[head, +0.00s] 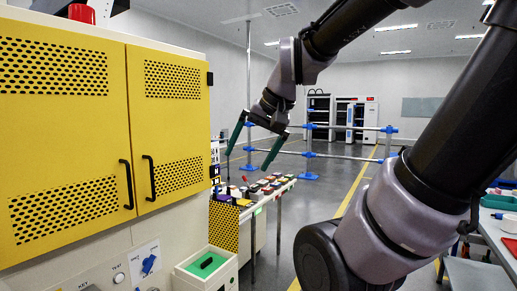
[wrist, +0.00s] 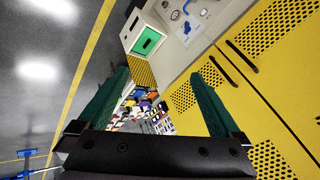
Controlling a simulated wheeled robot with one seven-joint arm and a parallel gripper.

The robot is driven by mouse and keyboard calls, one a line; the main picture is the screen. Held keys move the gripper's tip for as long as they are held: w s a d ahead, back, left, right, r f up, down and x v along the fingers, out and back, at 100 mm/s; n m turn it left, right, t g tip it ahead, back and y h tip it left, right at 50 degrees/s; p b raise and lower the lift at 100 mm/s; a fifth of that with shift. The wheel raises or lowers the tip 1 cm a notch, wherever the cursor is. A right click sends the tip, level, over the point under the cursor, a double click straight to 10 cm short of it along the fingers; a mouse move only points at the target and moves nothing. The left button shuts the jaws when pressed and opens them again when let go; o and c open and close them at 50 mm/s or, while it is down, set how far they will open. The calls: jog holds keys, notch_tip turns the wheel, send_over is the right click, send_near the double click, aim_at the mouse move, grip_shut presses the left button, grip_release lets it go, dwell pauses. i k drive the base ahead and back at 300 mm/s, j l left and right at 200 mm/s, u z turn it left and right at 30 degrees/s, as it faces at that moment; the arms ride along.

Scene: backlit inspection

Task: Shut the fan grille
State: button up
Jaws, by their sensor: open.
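A small yellow panel with black perforations (head: 224,226), which looks like the fan grille, stands out at the right end of the cabinet, below its doors. In the wrist view the same panel (wrist: 144,75) shows between the fingers, beside a white bin. I cannot tell its hinge or its exact angle. My gripper (head: 247,161) is open and empty, its two green fingers pointing down, right of the cabinet and higher than the panel. The wrist view shows the fingers (wrist: 165,66) wide apart with nothing between them.
Two yellow perforated cabinet doors (head: 62,130) with black handles are shut at left. A white bin with a green inside (head: 183,273) stands below. A table of small coloured items (head: 270,188) is behind. Blue-jointed rails (head: 345,128) stand further back. Grey floor is open at centre.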

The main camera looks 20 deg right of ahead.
aim_at(224, 227)
jog(key=i+l+u, duration=0.1)
jog(key=u, duration=0.35)
jog(key=l+u, duration=0.15)
jog(key=u, duration=0.25)
jog(key=l+u, duration=0.2)
jog(key=u, duration=0.25)
jog(key=l+u, duration=0.3)
jog(key=l, duration=0.4)
jog(key=l+u, duration=0.25)
jog(key=l, duration=0.5)
jog(key=k+l+u, duration=0.15)
jog(key=l+u, duration=0.15)
jog(key=l, duration=0.4)
jog(key=k+l, duration=0.1)
jog(key=l, duration=0.4)
jog(key=k+l, duration=0.1)
jog(key=l, duration=0.4)
jog(key=k+l, duration=0.1)
jog(key=l, duration=0.4)
jog(key=k+l, duration=0.1)
jog(key=l, duration=0.4)
jog(key=i+l+u, duration=0.3)
jog(key=l+u, duration=0.25)
jog(key=l, duration=0.2)
jog(key=k+j+z, duration=0.15)
jog(key=k, duration=0.35)
jog(key=k+j+z, duration=0.15)
jog(key=k, duration=0.35)
